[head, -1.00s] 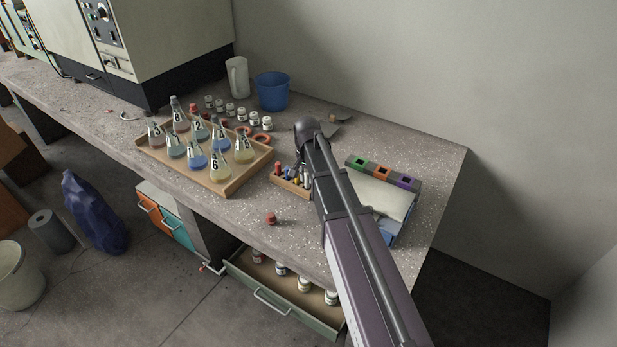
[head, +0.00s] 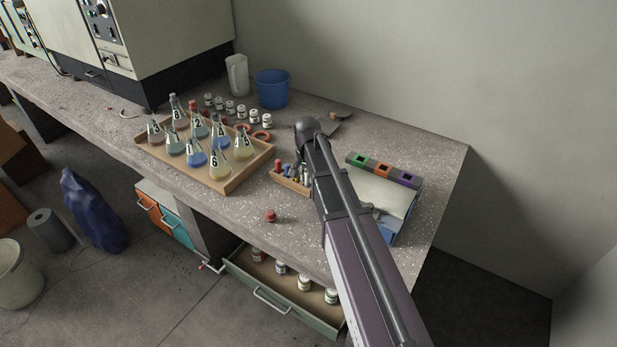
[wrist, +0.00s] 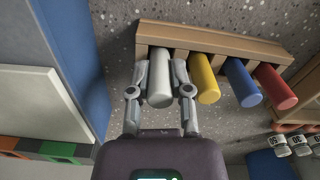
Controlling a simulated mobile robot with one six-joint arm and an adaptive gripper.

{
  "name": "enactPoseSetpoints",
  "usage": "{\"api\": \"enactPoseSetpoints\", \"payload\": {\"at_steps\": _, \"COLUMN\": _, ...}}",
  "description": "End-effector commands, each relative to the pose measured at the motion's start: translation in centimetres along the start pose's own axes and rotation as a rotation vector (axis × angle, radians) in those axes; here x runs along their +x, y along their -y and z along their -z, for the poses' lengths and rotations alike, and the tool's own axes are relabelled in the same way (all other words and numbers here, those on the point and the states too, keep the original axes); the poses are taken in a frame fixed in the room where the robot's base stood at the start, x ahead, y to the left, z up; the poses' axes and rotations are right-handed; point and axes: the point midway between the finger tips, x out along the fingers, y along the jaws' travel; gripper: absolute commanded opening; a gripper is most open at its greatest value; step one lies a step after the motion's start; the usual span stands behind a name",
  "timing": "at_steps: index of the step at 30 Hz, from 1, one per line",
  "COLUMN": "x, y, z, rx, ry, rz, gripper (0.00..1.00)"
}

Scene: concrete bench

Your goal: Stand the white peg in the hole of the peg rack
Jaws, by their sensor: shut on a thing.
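The peg rack (wrist: 215,38) is a light wooden block across the top of the wrist view. Yellow (wrist: 206,88), blue (wrist: 243,83) and red (wrist: 273,86) pegs stand in it in a row. The white peg (wrist: 159,88) is at the row's left end, roughly parallel to the others. My gripper (wrist: 163,88) is shut on it, one finger on each side. The peg's far end meets the rack in the picture; I cannot tell how deep it sits. In the head view the rack (head: 288,182) shows left of my arm, which hides the white peg and my fingertips.
A wooden tray (head: 232,184) of numbered flasks stands left of the rack. A box with green, orange and purple compartments (head: 383,168) is at right. A red stopper (head: 270,216) lies near the bench's front edge. A drawer (head: 285,300) with bottles hangs open below.

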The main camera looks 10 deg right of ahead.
Motion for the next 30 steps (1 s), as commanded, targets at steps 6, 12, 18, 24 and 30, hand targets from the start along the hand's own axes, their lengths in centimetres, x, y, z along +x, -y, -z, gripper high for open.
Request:
{"api": "enactPoseSetpoints", "payload": {"at_steps": 6, "x": 0.35, "y": -0.01, "z": 0.01, "rx": 0.0, "ry": 0.0, "rz": 0.0, "gripper": 0.0}}
{"api": "enactPoseSetpoints", "payload": {"at_steps": 12, "x": 0.6, "y": -0.02, "z": 0.02, "rx": 0.0, "ry": 0.0, "rz": 0.0, "gripper": 0.0}}
{"api": "enactPoseSetpoints", "payload": {"at_steps": 18, "x": 0.85, "y": -0.03, "z": 0.02, "rx": 0.001, "ry": 0.0, "rz": 0.0, "gripper": 0.0}}
{"api": "enactPoseSetpoints", "payload": {"at_steps": 24, "x": 0.82, "y": -0.03, "z": 0.03, "rx": 0.001, "ry": 0.0, "rz": 0.0, "gripper": 0.67}}
{"api": "enactPoseSetpoints", "payload": {"at_steps": 30, "x": 0.82, "y": -0.04, "z": 0.04, "rx": 0.001, "ry": 0.0, "rz": 0.0, "gripper": 0.67}}
